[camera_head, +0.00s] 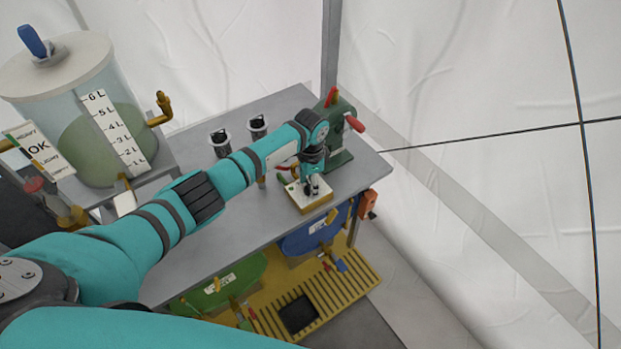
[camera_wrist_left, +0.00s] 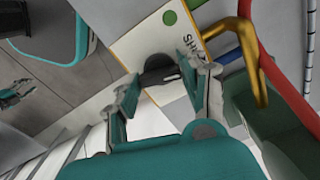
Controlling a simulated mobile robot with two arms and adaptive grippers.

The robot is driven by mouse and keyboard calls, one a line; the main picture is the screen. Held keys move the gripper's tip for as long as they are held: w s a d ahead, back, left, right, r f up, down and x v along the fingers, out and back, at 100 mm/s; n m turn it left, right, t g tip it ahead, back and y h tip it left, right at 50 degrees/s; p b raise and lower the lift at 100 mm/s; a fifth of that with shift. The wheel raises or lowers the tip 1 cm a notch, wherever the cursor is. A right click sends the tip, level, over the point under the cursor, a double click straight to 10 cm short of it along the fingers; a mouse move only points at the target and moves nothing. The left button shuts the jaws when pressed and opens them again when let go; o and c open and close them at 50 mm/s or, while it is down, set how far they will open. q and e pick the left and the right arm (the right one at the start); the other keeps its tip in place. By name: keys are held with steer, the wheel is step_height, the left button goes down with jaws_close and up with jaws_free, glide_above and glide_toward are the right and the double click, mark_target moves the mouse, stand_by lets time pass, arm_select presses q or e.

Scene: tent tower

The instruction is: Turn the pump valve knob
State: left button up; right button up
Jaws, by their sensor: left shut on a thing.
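The pump valve knob is a dark rounded knob (camera_wrist_left: 160,66) on a white plate (camera_wrist_left: 132,42) with a green dot and black letters starting "SH". In the head view the plate tops a small yellow-edged box (camera_head: 302,197) on the grey table. My left gripper (camera_head: 313,190) points down onto this box. In the left wrist view its fingers (camera_wrist_left: 168,76) are on either side of the knob, shut on it. The fingers and arm partly hide the knob in the head view. My right gripper is not in view.
A green pump (camera_head: 340,135) with red handles stands behind the box. A golden pipe (camera_wrist_left: 245,55) and red hose (camera_wrist_left: 280,65) pass close to the gripper. The front table strip is clear.

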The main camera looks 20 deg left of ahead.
arm_select(q)
steer(key=shift+n, duration=0.6)
steer(key=o, duration=1.2)
steer(key=shift+c, duration=0.2)
steer(key=shift+r, duration=0.1)
step_height(320, 180, up, 12)
